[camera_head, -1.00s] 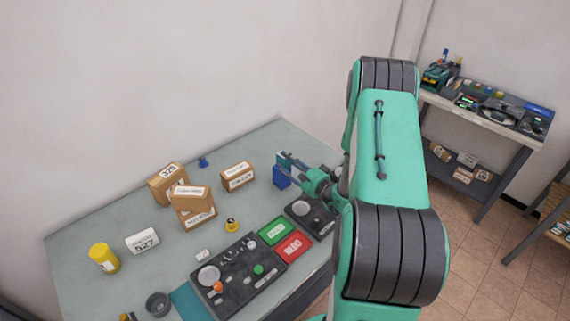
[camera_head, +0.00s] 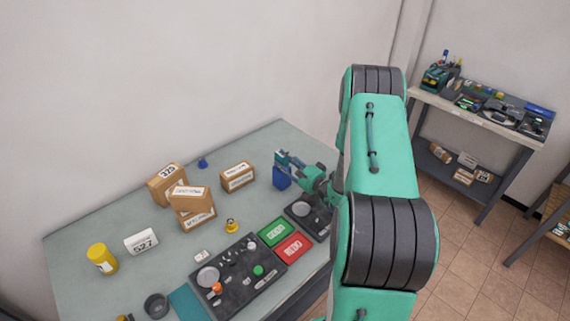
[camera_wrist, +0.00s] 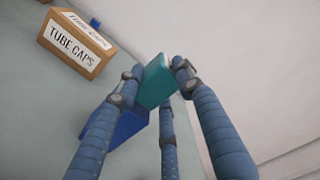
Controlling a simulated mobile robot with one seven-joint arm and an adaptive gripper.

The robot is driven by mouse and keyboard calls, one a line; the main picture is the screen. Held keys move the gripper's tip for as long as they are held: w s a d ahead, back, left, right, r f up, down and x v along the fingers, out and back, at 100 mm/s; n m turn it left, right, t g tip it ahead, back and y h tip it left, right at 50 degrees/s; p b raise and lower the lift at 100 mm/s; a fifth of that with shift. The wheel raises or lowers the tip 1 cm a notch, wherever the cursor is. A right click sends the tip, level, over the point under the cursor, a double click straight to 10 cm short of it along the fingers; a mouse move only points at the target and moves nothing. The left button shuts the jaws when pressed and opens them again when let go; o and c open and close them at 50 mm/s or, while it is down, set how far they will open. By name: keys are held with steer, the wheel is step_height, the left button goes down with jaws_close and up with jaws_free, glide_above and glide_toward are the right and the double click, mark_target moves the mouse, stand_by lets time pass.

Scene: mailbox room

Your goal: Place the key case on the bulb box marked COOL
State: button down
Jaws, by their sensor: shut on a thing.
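My gripper (camera_head: 297,166) is over the back right of the table. In the wrist view its fingers (camera_wrist: 160,80) are closed around a small teal case (camera_wrist: 153,83), which looks like the key case. A blue box (camera_head: 280,178) stands on the table just below the fingers. It also shows in the wrist view (camera_wrist: 120,126), partly hidden behind the fingers and near the case. I cannot tell whether the case touches it. No label reading COOL is legible, so I cannot confirm which box is the bulb box.
A tube caps box (camera_head: 237,177) is left of the blue box. Stacked cartons (camera_head: 192,208), a yellow cylinder (camera_head: 102,259) and a white 527 box (camera_head: 141,242) are farther left. Green (camera_head: 276,232) and red (camera_head: 293,247) trays and a dark panel (camera_head: 238,274) are at the front.

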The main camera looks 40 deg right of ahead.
steer(key=shift+f, duration=0.55)
steer(key=shift+f+b, duration=0.2)
steer(key=shift+b, duration=0.1)
steer(key=c, duration=1.2)
jaws_free()
steer(key=shift+o, duration=0.2)
steer(key=shift+r, duration=0.2)
steer(key=s+p, duration=0.1)
steer(key=s, duration=1.1)
steer(key=shift+p, duration=0.4)
steer(key=shift+f, duration=0.1)
